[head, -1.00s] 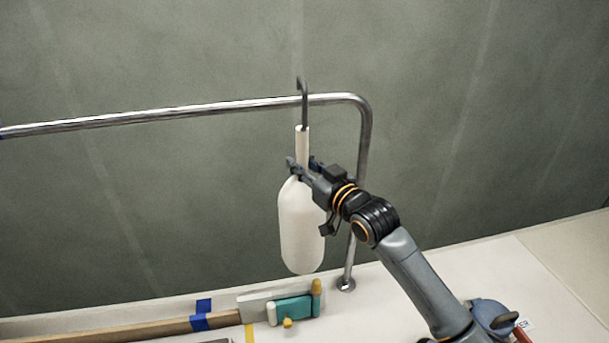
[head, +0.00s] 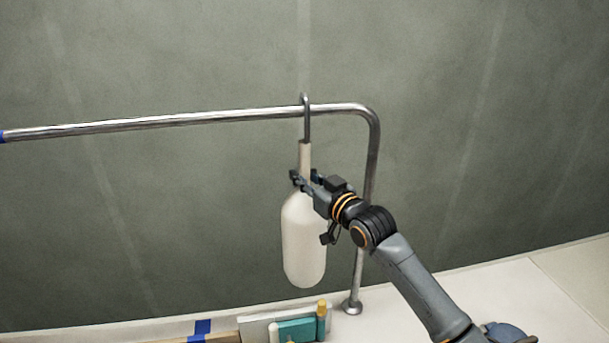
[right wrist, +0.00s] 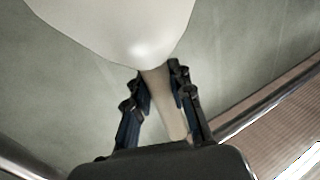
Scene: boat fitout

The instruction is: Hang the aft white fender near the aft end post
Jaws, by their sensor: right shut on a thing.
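The white fender (head: 303,240) hangs upright with its rounded body below and a narrow neck (head: 304,155) above; its body also fills the top of the right wrist view (right wrist: 115,25). A dark hook (head: 306,122) rises from the neck, and its bend is at the top rail (head: 200,117), apparently over it. I cannot tell whether it rests on the rail. My right gripper (head: 305,180) is shut on the neck; the right wrist view shows the neck between its fingers (right wrist: 160,90). The end post (head: 370,190) stands just right of the fender. My left gripper is not in view.
Below the fender, a teal block (head: 297,329) with yellow and white pieces lies on the pale deck (head: 480,290). Blue tape (head: 202,328) wraps a wooden piece beside it. The rail to the left is clear, with blue at its far left end.

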